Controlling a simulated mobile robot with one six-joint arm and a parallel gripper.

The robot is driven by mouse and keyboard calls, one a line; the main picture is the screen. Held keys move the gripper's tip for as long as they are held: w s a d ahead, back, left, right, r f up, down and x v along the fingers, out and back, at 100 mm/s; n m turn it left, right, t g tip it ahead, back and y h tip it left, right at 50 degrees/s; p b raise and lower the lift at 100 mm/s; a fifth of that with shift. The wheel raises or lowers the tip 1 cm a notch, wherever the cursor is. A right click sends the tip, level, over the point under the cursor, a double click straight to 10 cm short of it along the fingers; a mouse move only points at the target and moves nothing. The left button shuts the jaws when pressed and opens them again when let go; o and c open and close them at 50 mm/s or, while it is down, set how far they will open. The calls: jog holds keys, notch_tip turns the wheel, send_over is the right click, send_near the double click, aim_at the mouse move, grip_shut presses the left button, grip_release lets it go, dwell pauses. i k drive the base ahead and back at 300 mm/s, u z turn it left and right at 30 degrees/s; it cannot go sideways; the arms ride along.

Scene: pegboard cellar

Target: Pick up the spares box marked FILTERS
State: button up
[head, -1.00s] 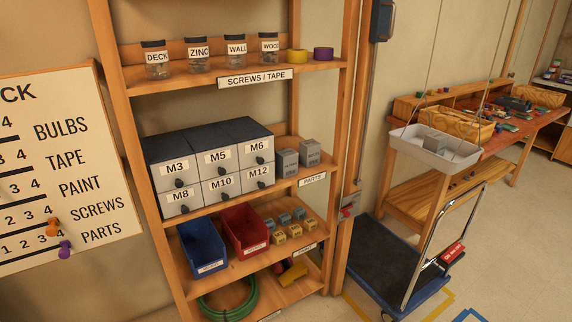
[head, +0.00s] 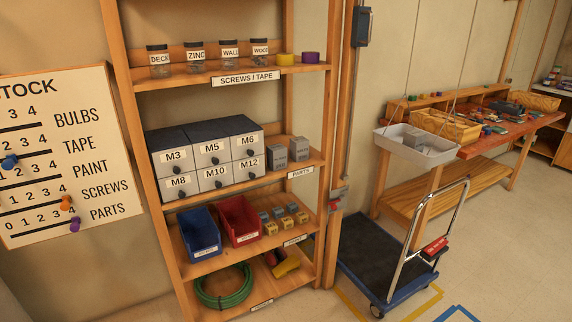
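No box with a readable FILTERS mark shows in the head view. Two upright grey boxes (head: 277,157) (head: 299,149) stand side by side at the right of the middle shelf; their small labels are too blurred to read. Several small yellow and blue-grey boxes (head: 286,225) sit in rows on the shelf below, beside the red bin; I cannot read any marks on them. A grey box (head: 423,146) lies in the hanging grey tray (head: 390,144) at the right, with no legible label. My gripper is not in view.
The wooden shelf unit also holds labelled drawers (head: 213,182), jars, tape, a blue bin (head: 200,233), a red bin (head: 239,221) and a green hose (head: 224,302). A trolley (head: 384,258) stands right of it, before the workbench (head: 470,150).

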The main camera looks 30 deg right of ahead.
aim_at(276, 155)
jog(key=k, duration=0.85)
jog(key=u, duration=0.4)
jog(key=i, duration=1.7)
jog(key=z, duration=0.4)
